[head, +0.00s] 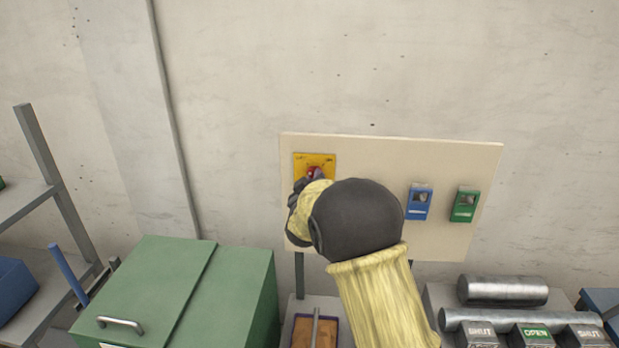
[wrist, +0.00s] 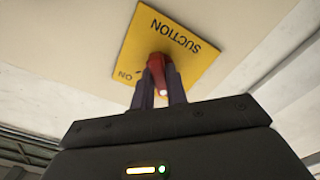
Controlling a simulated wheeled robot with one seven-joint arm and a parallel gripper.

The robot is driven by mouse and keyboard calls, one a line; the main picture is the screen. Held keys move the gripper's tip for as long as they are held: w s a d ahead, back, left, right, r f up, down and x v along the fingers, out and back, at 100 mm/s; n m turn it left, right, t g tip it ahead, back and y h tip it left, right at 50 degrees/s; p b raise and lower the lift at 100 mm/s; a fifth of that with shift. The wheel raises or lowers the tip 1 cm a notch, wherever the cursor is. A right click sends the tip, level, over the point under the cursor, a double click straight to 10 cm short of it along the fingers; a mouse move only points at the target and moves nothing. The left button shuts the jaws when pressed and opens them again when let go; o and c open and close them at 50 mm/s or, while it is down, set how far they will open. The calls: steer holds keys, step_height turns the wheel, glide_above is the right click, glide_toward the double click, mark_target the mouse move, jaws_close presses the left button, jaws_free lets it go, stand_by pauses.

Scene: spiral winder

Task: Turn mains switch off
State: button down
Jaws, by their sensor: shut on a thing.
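A yellow plate (head: 325,160) with a red knob (head: 314,172) is at the upper left of a cream panel (head: 390,148) on the wall. In the wrist view the yellow plate (wrist: 190,50) reads "SUCTION", with "ON" at one corner; no "mains" label is readable. My gripper (wrist: 160,80) is shut on the red knob (wrist: 156,64), one dark finger on each side. The knob has a pale tip pointing down in the wrist view. In the head view my arm hides the panel's middle, and my gripper (head: 304,187) partly covers the knob.
Blue (head: 419,201) and green (head: 465,204) switch boxes are on the panel's right. Below are a green cabinet (head: 170,290), a tray (head: 301,334), metal rollers (head: 502,291) and several SHUT/OPEN blocks (head: 530,336). A grey shelf (head: 40,195) stands left.

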steer(key=shift+n, duration=0.5)
steer(key=shift+a, duration=0.1)
steer(key=c, duration=1.4)
jaws_free()
steer(key=shift+d, duration=0.2)
steer(key=shift+s+a, duration=0.1)
